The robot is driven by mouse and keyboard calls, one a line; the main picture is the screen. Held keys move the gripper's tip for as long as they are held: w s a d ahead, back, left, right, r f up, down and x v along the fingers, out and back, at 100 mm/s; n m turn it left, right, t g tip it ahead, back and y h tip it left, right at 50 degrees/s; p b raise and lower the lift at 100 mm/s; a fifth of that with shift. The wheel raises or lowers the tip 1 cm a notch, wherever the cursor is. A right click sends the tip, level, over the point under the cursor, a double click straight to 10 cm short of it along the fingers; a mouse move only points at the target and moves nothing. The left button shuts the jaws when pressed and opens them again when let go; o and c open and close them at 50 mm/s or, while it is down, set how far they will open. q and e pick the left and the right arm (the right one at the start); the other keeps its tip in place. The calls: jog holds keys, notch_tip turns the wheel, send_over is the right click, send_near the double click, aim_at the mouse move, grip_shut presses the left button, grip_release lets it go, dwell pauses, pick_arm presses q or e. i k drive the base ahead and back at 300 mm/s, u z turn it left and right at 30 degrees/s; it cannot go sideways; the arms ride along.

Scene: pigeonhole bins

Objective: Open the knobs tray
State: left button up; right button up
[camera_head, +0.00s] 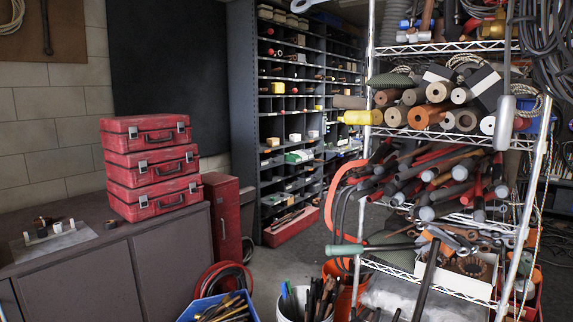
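A tall dark pigeonhole shelf (243,110) stands at the back centre. Its many small bins hold mixed small parts, too small to make out. I cannot tell which bin or tray, if any, is the knobs tray. A flat grey plate (75,238) with a few small dark and light pieces lies on the brown cabinet at the left; I cannot tell if these are knobs. Neither of my grippers is in view.
Three red cases (150,165) are stacked on the brown cabinet (90,278). A red cabinet (225,215) stands beside it. A loaded wire rack (440,133) fills the right and hides part of the pigeonholes. Buckets crowd the front; some floor (268,275) is clear.

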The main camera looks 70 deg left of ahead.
aim_at(276, 159)
jog(key=z, duration=0.05)
jog(key=i, duration=6.1)
jog(key=u, duration=1.4)
jog(key=i, duration=1.35)
